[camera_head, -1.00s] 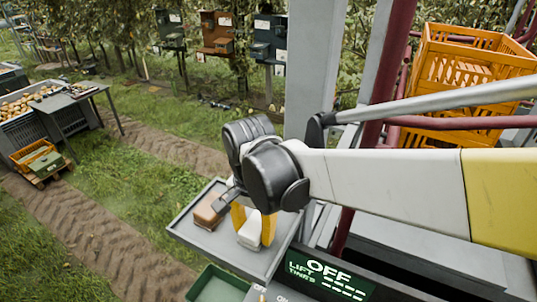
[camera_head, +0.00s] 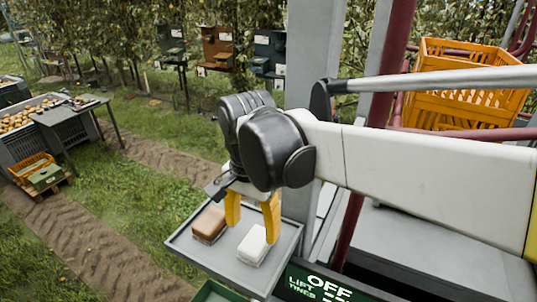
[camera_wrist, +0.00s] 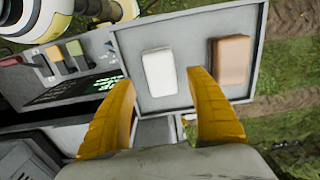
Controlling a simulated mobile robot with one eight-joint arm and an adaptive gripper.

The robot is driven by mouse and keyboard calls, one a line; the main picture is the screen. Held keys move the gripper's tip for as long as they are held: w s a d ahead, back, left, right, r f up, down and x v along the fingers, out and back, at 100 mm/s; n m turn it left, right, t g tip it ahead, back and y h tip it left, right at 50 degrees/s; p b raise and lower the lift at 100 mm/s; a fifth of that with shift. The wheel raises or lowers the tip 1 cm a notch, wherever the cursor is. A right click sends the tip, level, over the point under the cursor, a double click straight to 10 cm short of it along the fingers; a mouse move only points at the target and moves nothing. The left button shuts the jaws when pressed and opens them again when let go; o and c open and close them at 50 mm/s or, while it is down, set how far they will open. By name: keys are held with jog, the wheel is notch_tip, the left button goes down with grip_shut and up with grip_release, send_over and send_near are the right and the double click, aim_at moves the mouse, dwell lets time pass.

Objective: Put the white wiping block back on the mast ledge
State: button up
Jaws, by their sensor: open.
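The white wiping block (camera_head: 255,246) lies on a grey rimmed ledge (camera_head: 185,245), right of a brown block (camera_head: 209,224). In the wrist view the white block (camera_wrist: 159,73) lies flat on the ledge (camera_wrist: 128,43), with the brown block (camera_wrist: 230,60) to its right. My gripper (camera_head: 252,220) is above the ledge with its yellow fingers spread apart and nothing between them. In the wrist view my gripper (camera_wrist: 163,95) has its fingertips on either side of the white block's near end, apart from it.
A grey post (camera_head: 313,60) rises behind, and orange crates (camera_head: 460,75) stand at upper right. Grass and tracks lie left.

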aim_at(254, 242)
notch_tip(254, 242, up, 5)
jog(key=s+d+f+n+t, duration=0.1)
jog(key=d+f+t, duration=0.1)
jog(key=d, duration=0.6)
jog(key=s+d+f+n+t, duration=0.2)
jog(key=d, duration=0.7)
jog(key=s+d+f+n+t, duration=0.1)
jog(key=d+f+t, duration=0.2)
jog(key=d, duration=0.6)
jog(key=shift+s+n, duration=0.3)
jog(key=shift+s, duration=0.05)
jog(key=shift+a, duration=0.1)
